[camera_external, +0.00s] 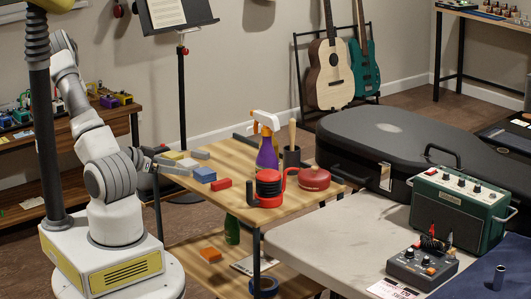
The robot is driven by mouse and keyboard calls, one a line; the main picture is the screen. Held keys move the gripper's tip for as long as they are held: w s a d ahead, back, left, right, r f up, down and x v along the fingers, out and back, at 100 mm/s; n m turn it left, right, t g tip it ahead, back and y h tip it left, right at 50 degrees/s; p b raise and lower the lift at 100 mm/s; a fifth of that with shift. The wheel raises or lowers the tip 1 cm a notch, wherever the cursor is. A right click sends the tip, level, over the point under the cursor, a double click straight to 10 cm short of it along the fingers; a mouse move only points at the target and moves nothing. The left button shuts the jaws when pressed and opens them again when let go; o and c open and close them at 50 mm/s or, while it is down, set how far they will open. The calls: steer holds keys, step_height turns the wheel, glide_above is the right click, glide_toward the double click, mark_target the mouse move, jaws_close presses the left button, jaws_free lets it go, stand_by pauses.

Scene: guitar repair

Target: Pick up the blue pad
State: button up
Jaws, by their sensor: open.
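The blue pad (204,174) looks like a small blue block lying on the wooden cart top (240,157), towards its left side. My gripper (181,164) reaches in from the left over the cart's left edge, a little left of the blue pad. Its fingers are open, and I see nothing held between them. The gap between the fingers and the blue pad is hard to judge from this distance. A yellow block (173,156), a pale block (187,163) and a grey block (201,155) lie close to the gripper.
A red block (221,184) lies right of the blue pad. A music stand (182,90) rises behind the cart.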

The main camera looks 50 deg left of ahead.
mark_target(204, 171)
steer(key=b+x, duration=0.3)
steer(key=x, duration=0.7)
steer(key=shift+w+d+b, duration=0.15)
steer(key=shift+b, duration=0.15)
steer(key=c, duration=1.1)
steer(key=shift+r, duration=0.1)
step_height(204, 171, up, 2)
steer(key=p, duration=0.2)
steer(key=shift+r+p, duration=0.2)
steer(key=shift+p, duration=0.15)
step_height(204, 171, up, 2)
steer(key=shift+p, duration=1.05)
steer(key=d+r+p, duration=0.2)
steer(key=d+p, duration=0.2)
steer(key=d+r+p, duration=0.2)
steer(key=d+p, duration=0.1)
steer(key=p, duration=0.1)
steer(key=d+r+p, duration=0.2)
steer(key=d+p, duration=0.2)
steer(key=p, duration=0.1)
steer(key=shift+s+d+r, duration=0.25)
steer(key=shift+d, duration=0.05)
